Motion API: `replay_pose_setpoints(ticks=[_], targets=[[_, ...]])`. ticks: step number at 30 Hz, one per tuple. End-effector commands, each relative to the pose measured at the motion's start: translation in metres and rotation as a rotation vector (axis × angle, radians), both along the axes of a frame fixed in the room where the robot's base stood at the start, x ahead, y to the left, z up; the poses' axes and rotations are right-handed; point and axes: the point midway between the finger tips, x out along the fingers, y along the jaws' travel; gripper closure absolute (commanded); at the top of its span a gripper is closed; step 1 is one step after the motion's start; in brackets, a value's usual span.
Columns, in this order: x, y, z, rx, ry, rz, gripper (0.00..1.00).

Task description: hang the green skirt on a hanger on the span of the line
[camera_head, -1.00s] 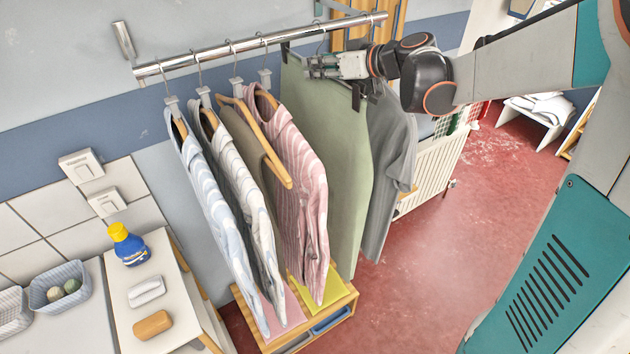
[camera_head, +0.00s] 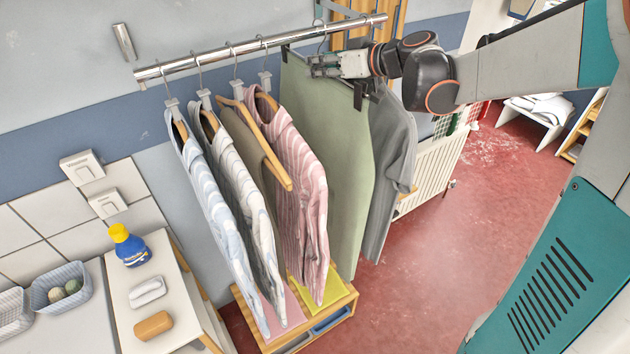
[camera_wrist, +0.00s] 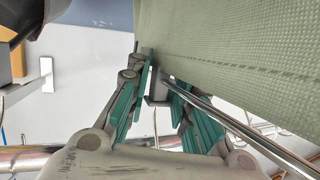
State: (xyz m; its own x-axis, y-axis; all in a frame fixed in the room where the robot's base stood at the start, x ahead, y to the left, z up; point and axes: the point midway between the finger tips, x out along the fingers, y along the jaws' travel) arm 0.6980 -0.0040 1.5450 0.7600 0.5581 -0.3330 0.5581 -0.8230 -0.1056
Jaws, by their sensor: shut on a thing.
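The green skirt (camera_head: 325,150) hangs from a hanger with dark clips (camera_head: 358,97) under the right part of the line, a shiny metal rail (camera_head: 205,56). It is between the pink striped shirt and the grey shirt. My gripper (camera_head: 316,66) is at the skirt's top edge, just below the rail, shut on the hanger's middle. In the wrist view, the fingers (camera_wrist: 158,92) close around a grey piece of the hanger beside the metal bar (camera_wrist: 240,128), with the skirt (camera_wrist: 235,60) above. I cannot tell whether the hook rests on the rail.
Striped shirts (camera_head: 305,175) and others hang on the rail's left part. A grey shirt (camera_head: 388,150) hangs just right of the skirt. A wooden crate (camera_head: 345,308) stands below. A white radiator (camera_head: 432,170) is behind at right. The red floor is open at right.

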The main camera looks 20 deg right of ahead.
Motion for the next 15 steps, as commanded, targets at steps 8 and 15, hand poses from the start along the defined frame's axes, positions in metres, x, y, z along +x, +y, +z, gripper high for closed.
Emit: replay_pose_setpoints(ticks=[8,15], targets=[[-0.0037,-0.0015,0.0113,0.001,0.000,0.000,1.00],[-0.0038,-0.0015,0.0110,0.001,-0.001,0.000,1.00]])
